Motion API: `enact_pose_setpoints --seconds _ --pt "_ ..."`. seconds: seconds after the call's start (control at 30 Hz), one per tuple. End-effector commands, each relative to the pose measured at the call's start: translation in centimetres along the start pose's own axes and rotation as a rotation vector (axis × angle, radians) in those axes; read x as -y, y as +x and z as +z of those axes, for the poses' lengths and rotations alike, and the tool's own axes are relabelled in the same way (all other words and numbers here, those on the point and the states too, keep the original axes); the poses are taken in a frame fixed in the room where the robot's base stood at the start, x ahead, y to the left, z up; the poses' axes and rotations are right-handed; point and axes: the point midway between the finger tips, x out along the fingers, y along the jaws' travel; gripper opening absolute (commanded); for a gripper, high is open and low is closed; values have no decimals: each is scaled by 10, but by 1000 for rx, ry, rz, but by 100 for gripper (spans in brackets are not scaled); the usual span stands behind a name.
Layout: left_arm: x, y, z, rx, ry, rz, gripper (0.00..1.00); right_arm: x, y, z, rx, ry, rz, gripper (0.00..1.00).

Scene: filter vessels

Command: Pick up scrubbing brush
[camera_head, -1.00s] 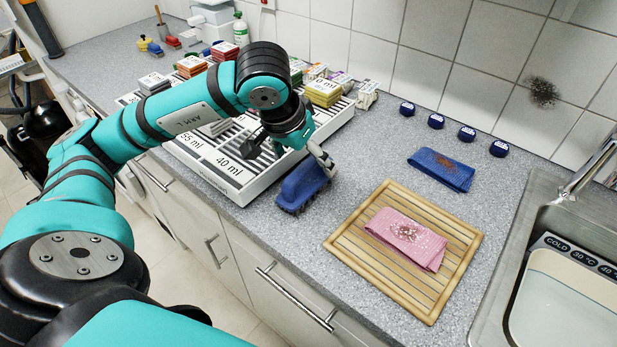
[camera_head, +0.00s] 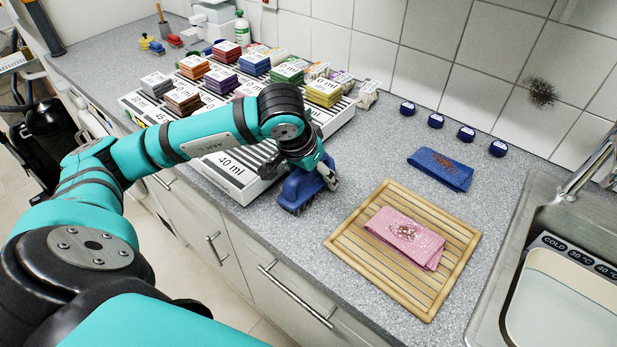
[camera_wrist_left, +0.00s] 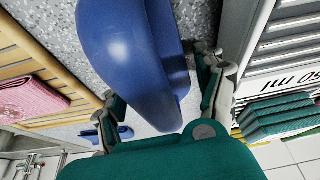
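The blue scrubbing brush (camera_head: 297,189) lies on the grey counter, between the measuring rack and the wooden board. My left gripper (camera_head: 322,178) is down at the brush, partly covering it. In the left wrist view the brush (camera_wrist_left: 132,50) fills the space between the spread fingers of my left gripper (camera_wrist_left: 155,76). One finger is on each side of it, and the right finger is very near or touching its side. Firm contact on both sides does not show. The gripper looks open around the brush. My right gripper is out of view.
The wooden board (camera_head: 345,243) with a pink cloth (camera_head: 404,238) lies to the right. A stained blue cloth (camera_head: 441,169), several dark caps and the sink (camera_head: 503,250) are further right.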

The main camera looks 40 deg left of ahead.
Motion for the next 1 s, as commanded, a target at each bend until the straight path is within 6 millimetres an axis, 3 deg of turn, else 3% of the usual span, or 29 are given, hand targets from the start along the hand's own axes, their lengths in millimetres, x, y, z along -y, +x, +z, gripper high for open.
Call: enact_pose_setpoints --seconds 0.07,0.5,0.77,1.0 --pt "0 0 0 0 0 0 58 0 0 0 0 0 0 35" --pt "0 -1 0 -1 0 0 4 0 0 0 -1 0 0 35" --pt "0 -2 -1 -2 0 0 4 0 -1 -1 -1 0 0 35" --pt "0 -22 -10 -5 0 -1 4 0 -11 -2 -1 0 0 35"
